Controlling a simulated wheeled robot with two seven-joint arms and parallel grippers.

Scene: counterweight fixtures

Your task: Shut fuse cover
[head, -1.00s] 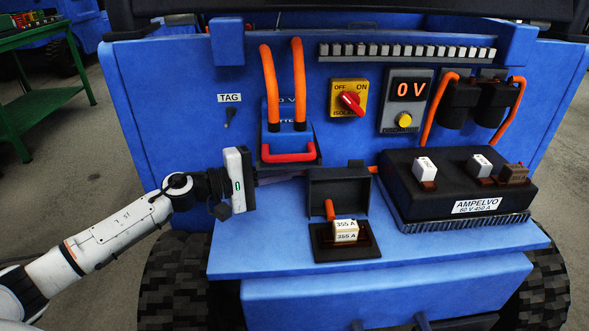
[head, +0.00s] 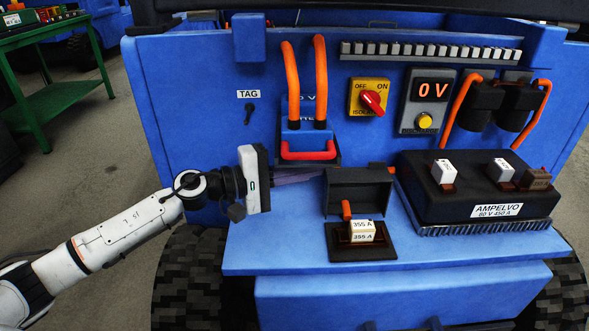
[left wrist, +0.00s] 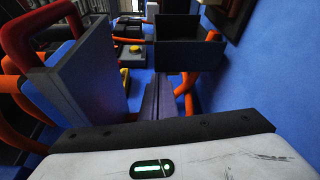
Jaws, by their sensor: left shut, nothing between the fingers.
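The black fuse cover (head: 360,190) stands open, upright at the back of its fuse holder base (head: 350,253). A cream fuse labelled 355 A (head: 362,232) sits in the base, with an orange tab (head: 346,209) just behind it. My left gripper (head: 318,173) is shut and empty, its fingers pointing right beside the cover's upper left edge; I cannot tell whether they touch it. In the left wrist view, the dark cover (left wrist: 188,55) shows beyond the shut fingers (left wrist: 158,85). My right gripper is not in view.
A black controller (head: 470,190) stands on the blue shelf (head: 290,245) right of the cover. A red-handled connector with orange cables (head: 308,152) is behind my left fingers.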

